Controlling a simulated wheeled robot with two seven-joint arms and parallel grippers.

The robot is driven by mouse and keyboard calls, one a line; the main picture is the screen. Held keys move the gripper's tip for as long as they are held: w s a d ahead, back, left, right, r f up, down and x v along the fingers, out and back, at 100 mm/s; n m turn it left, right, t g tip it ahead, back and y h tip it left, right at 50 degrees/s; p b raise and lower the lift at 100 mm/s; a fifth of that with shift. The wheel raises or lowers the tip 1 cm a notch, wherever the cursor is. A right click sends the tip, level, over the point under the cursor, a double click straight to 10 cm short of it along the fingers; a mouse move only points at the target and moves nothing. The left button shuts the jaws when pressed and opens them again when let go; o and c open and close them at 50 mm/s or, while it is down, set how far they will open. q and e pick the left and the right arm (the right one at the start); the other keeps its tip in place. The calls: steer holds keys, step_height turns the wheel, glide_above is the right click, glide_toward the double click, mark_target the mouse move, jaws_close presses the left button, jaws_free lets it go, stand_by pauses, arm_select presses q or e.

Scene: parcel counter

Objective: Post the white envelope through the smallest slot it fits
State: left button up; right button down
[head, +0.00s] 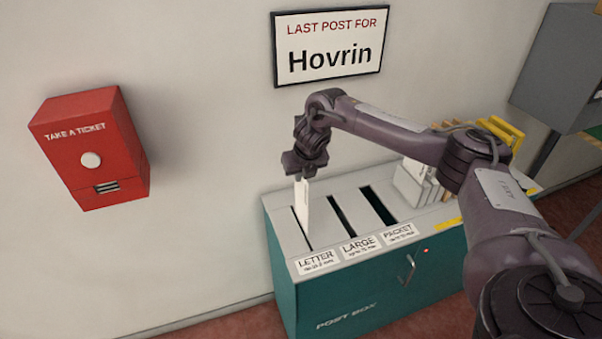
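My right gripper (303,173) is shut on the white envelope (304,204), which hangs upright below it. The envelope is over the LETTER slot (299,222), the leftmost of three slots in the top of the teal post box (370,295). Its lower edge is at or inside that slot; I cannot tell how deep. The LARGE slot (344,216) is in the middle and wider. The PACKET slot (378,205) is on the right and the widest. My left gripper is not in view.
A rack of white and yellow envelopes (414,186) stands right of the slots, partly behind my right arm. A red ticket dispenser (92,150) and a "Last post for Hovrin" sign (331,45) are on the wall. A grey box (560,66) is at upper right.

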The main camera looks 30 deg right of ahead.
mark_target(305, 184)
steer(key=shift+f+b, duration=2.25)
steer(key=shift+f, duration=0.7)
steer(key=shift+f+b, duration=0.85)
steer(key=shift+f, duration=0.45)
steer(key=c, duration=1.6)
jaws_free()
steer(key=shift+r, duration=0.1)
steer(key=b+v, duration=0.1)
steer(key=v, duration=0.6)
steer(key=shift+s+r, duration=0.2)
steer(key=shift+r, duration=0.05)
